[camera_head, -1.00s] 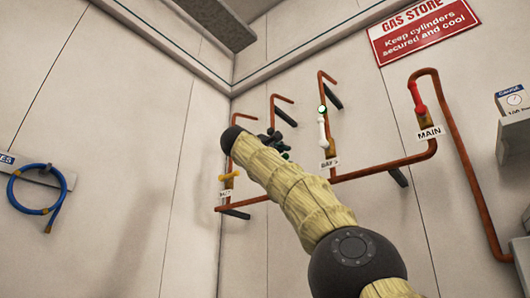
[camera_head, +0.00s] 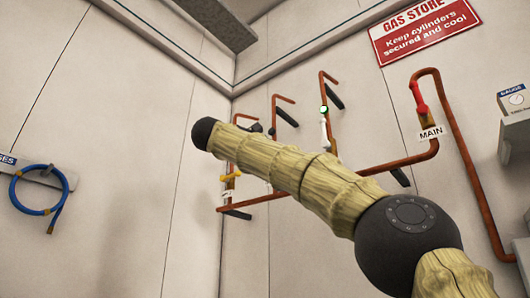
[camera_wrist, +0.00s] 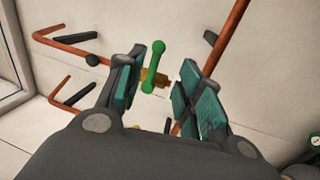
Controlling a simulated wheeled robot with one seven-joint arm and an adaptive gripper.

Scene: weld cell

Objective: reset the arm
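My gripper (camera_wrist: 162,64) is open in the wrist view, with teal pads on its dark fingers. A green valve handle (camera_wrist: 153,67) shows between the fingers, by a brass fitting on a copper pipe (camera_wrist: 225,38). The fingers look apart from the handle, but the depth gap is hard to judge. In the head view my arm crosses the picture and hides most of the gripper and the green handle.
A blue hose (camera_head: 17,200) hangs left; a gauge box (camera_head: 515,108) is right.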

